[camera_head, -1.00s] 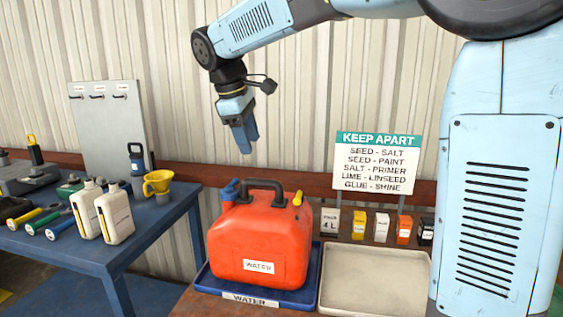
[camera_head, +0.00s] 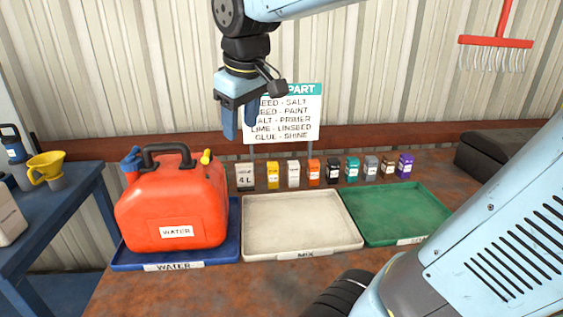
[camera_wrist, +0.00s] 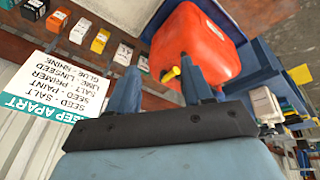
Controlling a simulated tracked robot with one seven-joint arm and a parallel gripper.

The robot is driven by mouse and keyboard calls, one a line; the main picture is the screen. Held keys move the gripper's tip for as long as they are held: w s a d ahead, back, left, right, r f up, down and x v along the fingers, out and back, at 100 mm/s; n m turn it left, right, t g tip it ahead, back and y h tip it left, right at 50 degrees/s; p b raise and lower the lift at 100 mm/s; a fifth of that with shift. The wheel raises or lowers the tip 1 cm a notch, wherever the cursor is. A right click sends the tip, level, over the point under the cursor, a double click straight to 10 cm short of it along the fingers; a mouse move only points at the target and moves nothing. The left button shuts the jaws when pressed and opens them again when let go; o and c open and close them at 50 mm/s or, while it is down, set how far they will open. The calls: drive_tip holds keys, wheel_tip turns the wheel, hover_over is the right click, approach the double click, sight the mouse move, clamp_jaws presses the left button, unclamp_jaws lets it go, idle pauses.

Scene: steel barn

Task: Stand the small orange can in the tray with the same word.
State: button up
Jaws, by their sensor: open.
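The small orange can (camera_head: 314,172) stands in a row of small cans along the back of the bench, and also shows in the wrist view (camera_wrist: 100,40). Its word is too small to read. A blue tray (camera_head: 188,266) labelled WATER holds a large red jug. A white tray (camera_head: 302,254) with a label I cannot read surely is empty. A green tray (camera_head: 400,240) at right is empty, its label partly hidden by my arm. My gripper (camera_head: 241,136) is open and empty, in the air above the row's left end, in front of the sign. It also shows in the wrist view (camera_wrist: 160,88).
The red jug (camera_head: 172,205) stands tall at left. A KEEP APART sign (camera_head: 290,120) stands behind the cans, close to my gripper. A dark box (camera_head: 497,160) is at right.

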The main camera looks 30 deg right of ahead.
drive_tip(key=s+d+f+m+t, duration=0.1)
drive_tip(key=s+d+f+m, duration=0.3)
drive_tip(key=s, duration=0.5)
wheel_tip(320, 180, down, 2)
drive_tip(key=shift+s+m+t, duration=0.15)
drive_tip(key=shift+m+t, duration=0.25)
drive_tip(key=shift+m, duration=0.3)
drive_tip(key=shift+d, duration=0.1)
